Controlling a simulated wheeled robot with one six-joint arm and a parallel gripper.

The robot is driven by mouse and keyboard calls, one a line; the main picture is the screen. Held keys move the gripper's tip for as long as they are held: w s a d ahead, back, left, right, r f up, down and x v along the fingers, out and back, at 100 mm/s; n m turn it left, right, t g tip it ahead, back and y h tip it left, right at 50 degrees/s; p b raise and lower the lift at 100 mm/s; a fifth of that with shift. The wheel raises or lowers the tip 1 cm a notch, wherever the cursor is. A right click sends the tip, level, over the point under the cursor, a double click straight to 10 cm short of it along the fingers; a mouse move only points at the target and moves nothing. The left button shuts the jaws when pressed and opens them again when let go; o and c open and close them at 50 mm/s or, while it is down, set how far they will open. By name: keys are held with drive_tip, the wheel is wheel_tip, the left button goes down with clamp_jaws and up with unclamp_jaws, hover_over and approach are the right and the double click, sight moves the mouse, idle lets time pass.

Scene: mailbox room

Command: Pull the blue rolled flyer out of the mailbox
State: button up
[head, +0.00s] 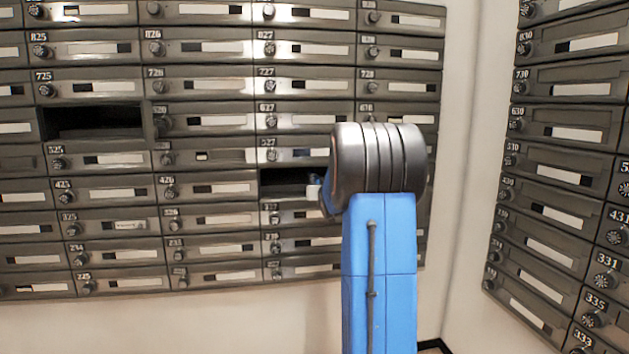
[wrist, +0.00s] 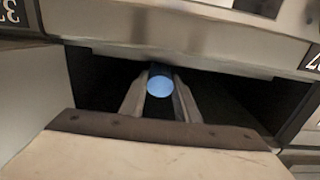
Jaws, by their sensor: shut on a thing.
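The mailbox is an open dark compartment (head: 284,183) in the wall of boxes in the head view, just left of my arm. In the wrist view its dark inside (wrist: 95,85) fills the middle. The blue rolled flyer (wrist: 160,87) shows there end-on as a light blue disc, inside the compartment. My gripper (wrist: 160,78) reaches into the opening with its two fingers on either side of the flyer, shut on it. The rest of the flyer's length is hidden.
A metal edge (wrist: 190,58) runs close above the fingers in the wrist view. Another open compartment (head: 92,122) lies to the upper left in the head view. Closed boxes surround both. A second wall of boxes (head: 565,180) stands at the right.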

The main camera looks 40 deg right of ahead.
drive_tip(key=shift+r, duration=0.3)
drive_tip(key=shift+s+a, duration=0.1)
drive_tip(key=shift+s+a, duration=0.15)
drive_tip(key=shift+s, duration=0.15)
drive_tip(key=v, duration=1.9)
drive_tip(key=shift+s, duration=0.15)
